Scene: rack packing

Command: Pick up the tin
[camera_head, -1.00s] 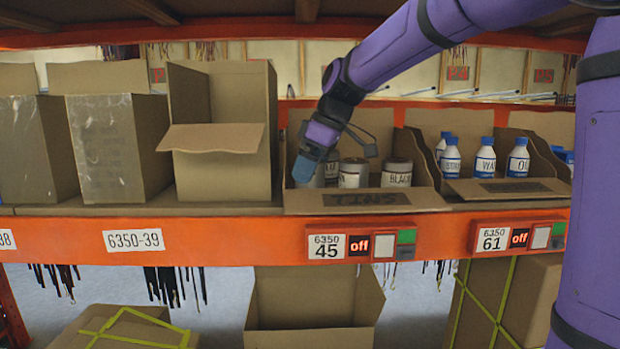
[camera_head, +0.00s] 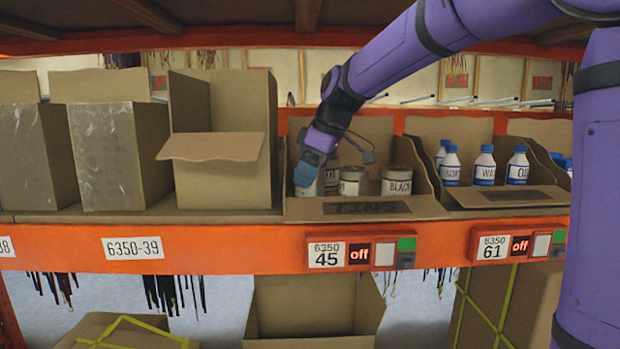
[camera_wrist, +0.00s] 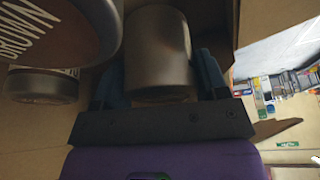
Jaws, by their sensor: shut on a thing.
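Several tins stand in the open cardboard bin (camera_head: 365,208) above the 6350-45 label. My gripper (camera_head: 307,170) reaches down into the left part of this bin. It is shut on a grey tin (camera_head: 312,186), which is mostly hidden behind the gripper in the head view. In the wrist view, this tin (camera_wrist: 158,50) sits between the two blue fingers. A tin marked BLACK (camera_head: 397,181) and another pale-labelled tin (camera_head: 352,182) stand to the right. In the wrist view, a large tin marked BROWN (camera_wrist: 60,35) is close on the left.
An open cardboard box (camera_head: 225,180) stands directly left of the bin. A bin of white bottles with blue caps (camera_head: 484,168) is to the right. The orange shelf beam (camera_head: 220,245) runs below, and an upper shelf is overhead.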

